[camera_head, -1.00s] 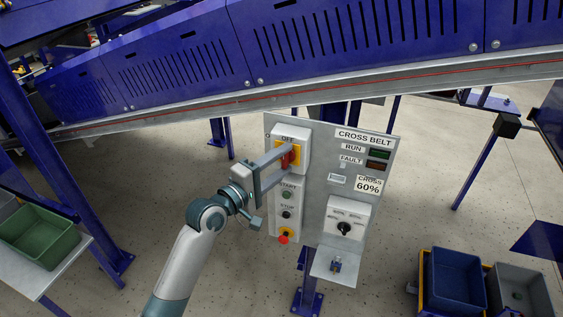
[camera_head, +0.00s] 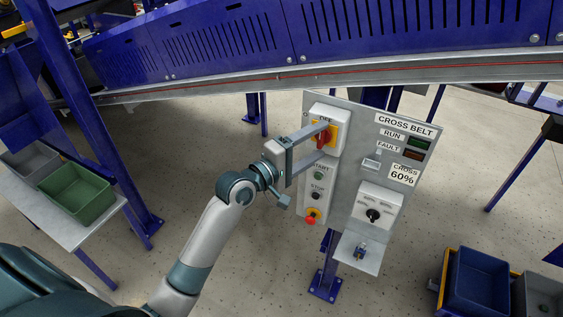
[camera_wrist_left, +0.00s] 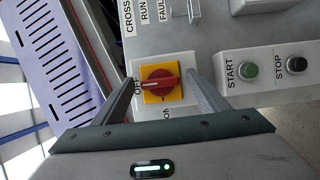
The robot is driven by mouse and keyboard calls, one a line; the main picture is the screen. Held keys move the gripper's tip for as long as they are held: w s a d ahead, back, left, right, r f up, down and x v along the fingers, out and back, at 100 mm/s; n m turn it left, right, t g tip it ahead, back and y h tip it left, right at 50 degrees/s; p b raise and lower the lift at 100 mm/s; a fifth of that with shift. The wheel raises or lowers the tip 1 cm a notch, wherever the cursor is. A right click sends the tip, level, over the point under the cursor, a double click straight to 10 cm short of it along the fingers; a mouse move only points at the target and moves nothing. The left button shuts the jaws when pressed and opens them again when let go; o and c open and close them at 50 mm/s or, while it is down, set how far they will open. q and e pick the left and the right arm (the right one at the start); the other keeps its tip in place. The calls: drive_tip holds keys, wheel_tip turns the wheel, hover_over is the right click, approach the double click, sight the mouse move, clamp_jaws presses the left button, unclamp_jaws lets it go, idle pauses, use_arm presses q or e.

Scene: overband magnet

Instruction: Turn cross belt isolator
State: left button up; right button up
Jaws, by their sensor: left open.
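The cross belt isolator (camera_head: 332,138) is a red rotary handle on a yellow plate, on a light box at the upper left of the grey CROSS BELT panel. In the left wrist view the red handle (camera_wrist_left: 160,84) points toward the OFF label, with ON at the plate's other side. My left gripper (camera_head: 318,150) is open at the isolator, its fingers on either side of the handle. In the wrist view the fingers (camera_wrist_left: 160,88) stand apart from the handle, with gaps on both sides. My right gripper is not in view.
Below the isolator are a green START button (camera_head: 318,175), a black STOP button (camera_head: 316,196) and a red emergency stop (camera_head: 310,219). A black selector knob (camera_head: 373,215) sits lower right. A blue conveyor (camera_head: 225,45) runs behind. A green bin (camera_head: 78,195) stands at left.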

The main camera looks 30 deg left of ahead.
use_arm(q)
drive_tip(key=b+v, duration=0.6)
drive_tip(key=v, duration=1)
drive_tip(key=shift+s, duration=0.35)
drive_tip(key=shift+a, duration=0.1)
